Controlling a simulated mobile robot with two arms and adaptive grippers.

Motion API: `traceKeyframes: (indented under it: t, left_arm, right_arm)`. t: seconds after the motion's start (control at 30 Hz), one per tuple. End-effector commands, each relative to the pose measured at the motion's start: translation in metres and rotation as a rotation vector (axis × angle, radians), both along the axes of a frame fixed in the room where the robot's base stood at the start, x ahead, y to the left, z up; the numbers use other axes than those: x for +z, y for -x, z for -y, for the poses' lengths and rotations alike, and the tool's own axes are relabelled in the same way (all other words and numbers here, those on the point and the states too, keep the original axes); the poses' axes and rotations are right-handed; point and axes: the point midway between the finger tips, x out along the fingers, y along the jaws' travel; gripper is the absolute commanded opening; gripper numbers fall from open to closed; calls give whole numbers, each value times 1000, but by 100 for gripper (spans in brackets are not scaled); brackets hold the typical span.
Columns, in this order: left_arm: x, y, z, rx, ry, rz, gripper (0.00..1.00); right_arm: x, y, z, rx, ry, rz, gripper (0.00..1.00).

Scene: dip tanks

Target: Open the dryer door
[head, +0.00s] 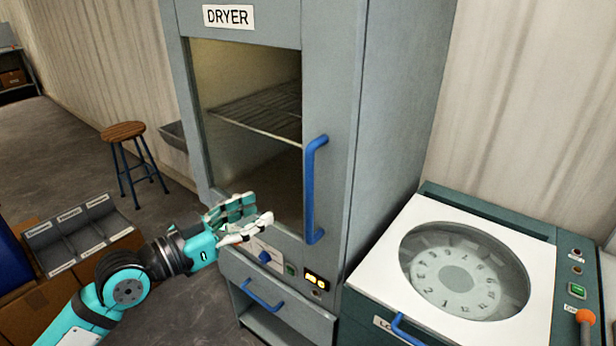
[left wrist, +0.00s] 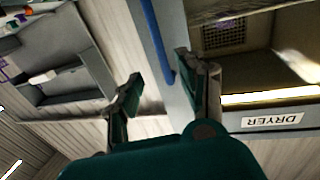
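The grey dryer (head: 333,110) stands in the middle of the head view under a DRYER sign (head: 228,16). Its door (head: 250,130) has a large window and looks shut. A vertical blue door handle (head: 315,190) is on the door's right side. My left gripper (head: 252,215) is open and empty, in front of the lower window, left of the handle and apart from it. In the left wrist view the sign is upside down. There the blue handle (left wrist: 157,40) shows beyond the gap between the open fingers (left wrist: 163,85). My right gripper is out of view.
Below the door are a control panel with a blue knob (head: 265,257), a lit display (head: 316,279) and a drawer with a blue handle (head: 262,294). A round-windowed machine (head: 410,330) stands at right. A stool (head: 123,132) and sectioned bin (head: 50,236) are at left.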

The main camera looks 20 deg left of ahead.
Motion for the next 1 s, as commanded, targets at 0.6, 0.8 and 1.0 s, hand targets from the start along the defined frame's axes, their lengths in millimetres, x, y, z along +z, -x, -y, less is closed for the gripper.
traceKeyframes:
  t: [0.6,0.8,1.0]
  left_arm:
    - [3,-101,62,-2,2,-1,40]
    - [1,-111,68,-1,-1,0,40]
    - [0,-112,69,-2,-2,0,40]
  right_arm:
    - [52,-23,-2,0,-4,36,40]
    - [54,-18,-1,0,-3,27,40]
    - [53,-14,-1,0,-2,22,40]
